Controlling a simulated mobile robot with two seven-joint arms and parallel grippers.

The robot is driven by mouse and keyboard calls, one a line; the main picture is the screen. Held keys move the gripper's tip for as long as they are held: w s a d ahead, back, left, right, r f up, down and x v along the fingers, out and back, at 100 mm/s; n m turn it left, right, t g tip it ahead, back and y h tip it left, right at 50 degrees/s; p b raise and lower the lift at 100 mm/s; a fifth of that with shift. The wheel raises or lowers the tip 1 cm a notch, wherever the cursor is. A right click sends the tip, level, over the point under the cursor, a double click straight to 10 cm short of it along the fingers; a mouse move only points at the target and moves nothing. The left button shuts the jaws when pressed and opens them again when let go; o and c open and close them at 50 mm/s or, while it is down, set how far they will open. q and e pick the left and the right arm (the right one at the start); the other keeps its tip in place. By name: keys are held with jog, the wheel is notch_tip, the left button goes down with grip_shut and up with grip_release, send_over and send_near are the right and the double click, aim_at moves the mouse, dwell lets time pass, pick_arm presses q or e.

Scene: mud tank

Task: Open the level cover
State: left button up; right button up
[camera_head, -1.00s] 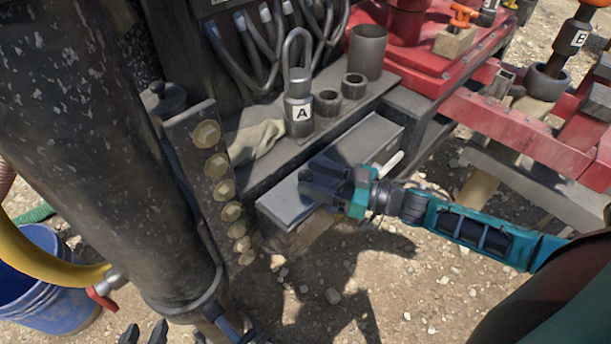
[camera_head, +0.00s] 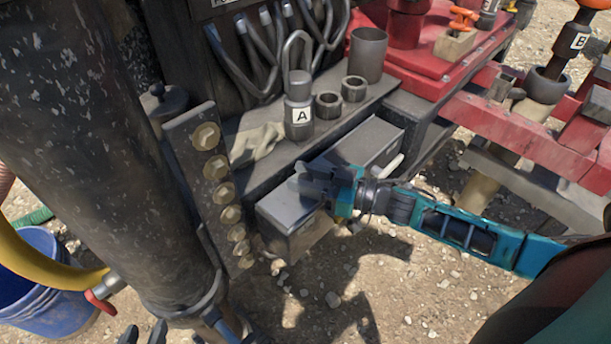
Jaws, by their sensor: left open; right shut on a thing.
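The level cover appears to be the long grey metal lid (camera_head: 287,208) of a box fixed to the front of the dark ledge. A pale handle-like rod (camera_head: 394,165) sticks out at the box's right side. My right gripper (camera_head: 313,184) comes in from the right and lies across the lid's near side, shut on it; its fingertips hide the exact contact. My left gripper (camera_head: 143,334) shows only as two dark, parted fingertips at the bottom left edge, open and well away from the box.
A dark cylinder (camera_head: 95,150) and a bolted plate (camera_head: 200,175) stand left of the box. A blue bucket (camera_head: 55,300) sits lower left. Gravel lies open in front.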

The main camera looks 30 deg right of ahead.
grip_shut()
jog(key=shift+w+d, duration=0.1)
jog(key=shift+d, duration=0.2)
jog(key=w+d+b, duration=0.2)
jog(key=d, duration=0.3)
jog(key=w+d+b, duration=0.2)
jog(key=d, duration=0.4)
jog(key=w+d+b, duration=0.2)
jog(key=d, duration=0.3)
jog(key=shift+d, duration=0.35)
jog(key=shift+d+b, duration=0.3)
jog(key=shift+b, duration=0.1)
jog(key=shift+w+d+r, duration=0.15)
jog(key=shift+d+r, duration=0.05)
jog(key=shift+d, duration=0.05)
